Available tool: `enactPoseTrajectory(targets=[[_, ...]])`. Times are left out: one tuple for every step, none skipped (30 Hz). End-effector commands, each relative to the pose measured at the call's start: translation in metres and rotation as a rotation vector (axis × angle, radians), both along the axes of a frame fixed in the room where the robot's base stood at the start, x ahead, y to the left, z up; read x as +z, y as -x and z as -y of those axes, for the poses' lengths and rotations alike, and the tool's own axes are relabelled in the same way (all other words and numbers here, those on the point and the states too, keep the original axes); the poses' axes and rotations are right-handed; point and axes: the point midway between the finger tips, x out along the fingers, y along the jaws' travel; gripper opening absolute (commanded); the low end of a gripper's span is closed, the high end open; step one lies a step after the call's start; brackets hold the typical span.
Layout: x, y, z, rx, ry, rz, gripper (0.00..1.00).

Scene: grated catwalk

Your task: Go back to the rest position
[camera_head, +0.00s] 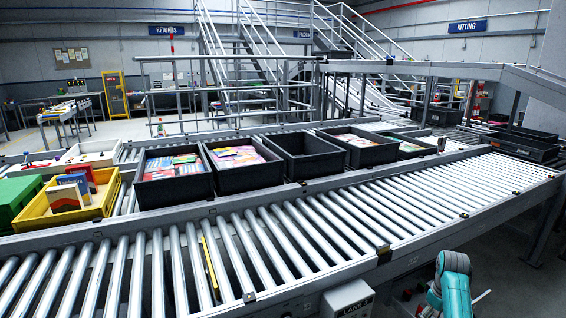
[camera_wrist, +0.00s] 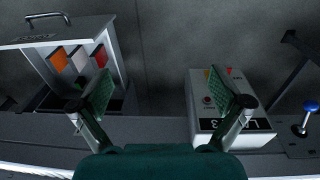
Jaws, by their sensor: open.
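My gripper (camera_wrist: 162,98) shows in the wrist view with its two green-padded fingers spread wide apart. Nothing is between them, only dark grey floor beyond. My teal and grey arm (camera_head: 452,285) shows at the lower right of the head view, in front of the near conveyor rail. The gripper itself is not clearly visible there.
A roller conveyor (camera_head: 330,222) with several bins runs across the head view. A light control box (camera_head: 347,299) is on its near rail; the wrist view shows a similar box (camera_wrist: 205,122), an open-lidded case (camera_wrist: 128,65) and a blue knob (camera_wrist: 311,107).

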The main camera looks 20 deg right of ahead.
Motion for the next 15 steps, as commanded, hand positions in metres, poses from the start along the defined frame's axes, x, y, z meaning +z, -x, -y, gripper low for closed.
enactPoseTrajectory(targets=[[-0.010, 0.000, -0.007, 0.002, 0.006, 0.007, 1.00], [-0.016, 0.000, -0.012, 0.002, 0.009, 0.012, 1.00], [-0.022, -0.001, -0.017, 0.001, 0.017, 0.020, 1.00], [-0.028, -0.001, -0.022, 0.000, 0.021, 0.027, 1.00], [-0.035, -0.001, -0.027, 0.000, 0.026, 0.033, 1.00], [-0.043, 0.000, -0.034, -0.001, 0.033, 0.045, 1.00], [-0.051, 0.000, -0.040, -0.001, 0.039, 0.053, 1.00], [-0.058, 0.000, -0.047, -0.002, 0.046, 0.062, 1.00], [-0.069, 0.001, -0.057, -0.001, 0.054, 0.076, 1.00], [-0.078, 0.002, -0.065, -0.002, 0.062, 0.090, 1.00], [-0.087, 0.004, -0.074, -0.003, 0.070, 0.103, 1.00], [-0.098, 0.006, -0.087, -0.004, 0.081, 0.122, 1.00], [-0.107, 0.008, -0.095, -0.004, 0.088, 0.135, 1.00], [-0.114, 0.010, -0.104, -0.006, 0.096, 0.150, 1.00], [-0.124, 0.013, -0.117, -0.006, 0.105, 0.170, 1.00]])
